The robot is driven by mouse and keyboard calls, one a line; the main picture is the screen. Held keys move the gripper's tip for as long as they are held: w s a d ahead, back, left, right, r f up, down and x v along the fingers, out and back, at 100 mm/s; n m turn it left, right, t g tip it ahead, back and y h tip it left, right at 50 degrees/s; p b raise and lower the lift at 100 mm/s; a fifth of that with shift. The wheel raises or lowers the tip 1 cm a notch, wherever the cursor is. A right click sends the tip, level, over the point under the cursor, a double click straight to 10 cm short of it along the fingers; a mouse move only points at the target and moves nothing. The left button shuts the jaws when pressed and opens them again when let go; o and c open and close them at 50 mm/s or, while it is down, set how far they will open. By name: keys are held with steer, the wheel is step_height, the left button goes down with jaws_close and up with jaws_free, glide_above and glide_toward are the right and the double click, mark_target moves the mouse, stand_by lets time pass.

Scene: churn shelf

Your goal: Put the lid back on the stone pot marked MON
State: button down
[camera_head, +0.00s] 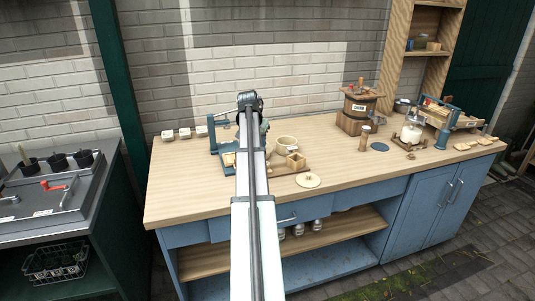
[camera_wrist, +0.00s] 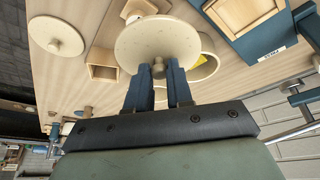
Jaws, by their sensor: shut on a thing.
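My gripper (camera_wrist: 159,72) is shut on the small knob of a round cream lid (camera_wrist: 157,40), seen in the wrist view. The lid is held off the table, its disc beyond the fingertips. A cream pot (camera_wrist: 208,62) is partly hidden behind the lid; it also shows in the head view (camera_head: 285,144), standing on the table. I cannot read a MON mark on it. A second round lid with a knob (camera_wrist: 55,36) lies flat on the table; it also shows in the head view (camera_head: 308,180). My arm hides the gripper and held lid in the head view.
A small open wooden box (camera_head: 296,161) stands close to the pot. A blue stand with a label (camera_wrist: 262,42) is close by in the wrist view. A wooden churn (camera_head: 359,106) and a glass jar (camera_head: 411,131) stand farther right. The table's front left (camera_head: 185,195) is clear.

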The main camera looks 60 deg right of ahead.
steer(key=w+d+r+m, duration=0.1)
steer(key=w+d+r, duration=0.1)
steer(key=w+d, duration=0.4)
steer(key=d, duration=0.4)
steer(key=shift+w+m, duration=0.3)
steer(key=shift+m, duration=0.1)
steer(key=shift+d, duration=0.1)
steer(key=shift+f, duration=3.05)
steer(key=shift+f, duration=0.15)
steer(key=c, duration=0.9)
jaws_free()
steer(key=shift+o, duration=0.3)
